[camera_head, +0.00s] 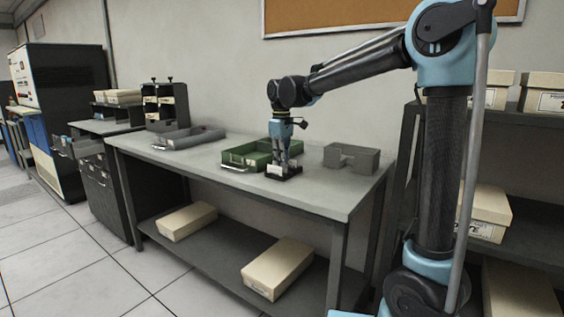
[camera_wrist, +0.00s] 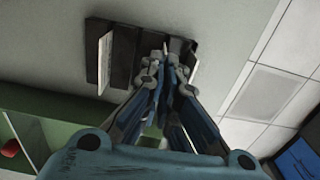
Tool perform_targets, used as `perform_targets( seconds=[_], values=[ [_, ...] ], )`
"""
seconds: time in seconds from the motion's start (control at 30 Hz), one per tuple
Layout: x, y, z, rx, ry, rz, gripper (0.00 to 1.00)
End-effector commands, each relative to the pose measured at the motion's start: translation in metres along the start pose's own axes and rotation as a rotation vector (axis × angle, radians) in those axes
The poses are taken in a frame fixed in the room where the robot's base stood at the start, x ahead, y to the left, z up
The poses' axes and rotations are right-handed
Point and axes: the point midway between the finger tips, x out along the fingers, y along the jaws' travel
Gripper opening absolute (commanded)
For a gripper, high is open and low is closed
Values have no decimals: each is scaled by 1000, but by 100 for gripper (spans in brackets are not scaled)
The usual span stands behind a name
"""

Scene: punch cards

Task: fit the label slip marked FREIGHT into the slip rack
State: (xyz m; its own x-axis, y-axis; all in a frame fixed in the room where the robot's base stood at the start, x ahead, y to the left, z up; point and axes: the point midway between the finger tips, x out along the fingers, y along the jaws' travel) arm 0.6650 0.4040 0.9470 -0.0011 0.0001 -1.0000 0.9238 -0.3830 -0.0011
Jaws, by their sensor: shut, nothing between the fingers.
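The slip rack (camera_wrist: 122,52) is a small dark block with slots, on the grey table; it also shows in the head view (camera_head: 291,174). A pale slip (camera_wrist: 105,62) stands in its left part in the wrist view. Another narrow pale piece (camera_wrist: 179,44) shows on edge at the right, close beside my fingers. No marking is legible, so I cannot tell which slip says FREIGHT. My gripper (camera_wrist: 164,55) points down right over the rack, fingers together with nothing between them. The fingers hide part of the rack. In the head view my gripper (camera_head: 282,163) is directly above it.
A green tray (camera_head: 232,165) stands left of the rack, close to my gripper; a red item (camera_wrist: 10,148) lies in it. A grey open box (camera_head: 365,162) is to the right, and a grey tray (camera_head: 170,143) is farther left. The table front (camera_head: 215,172) is clear.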

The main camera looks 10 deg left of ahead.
Motion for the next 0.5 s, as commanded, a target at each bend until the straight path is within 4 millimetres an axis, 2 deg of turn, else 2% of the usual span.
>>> perform_targets(
  seconds=[0.03, 0.1, 0.5],
  values=[
    [0, 0, 0, 0, 0, 0, 13],
    [0, 0, 0, 0, 0, 0, 28],
    [-3, 0, 0, 0, 0, 0, 28]
  ],
)
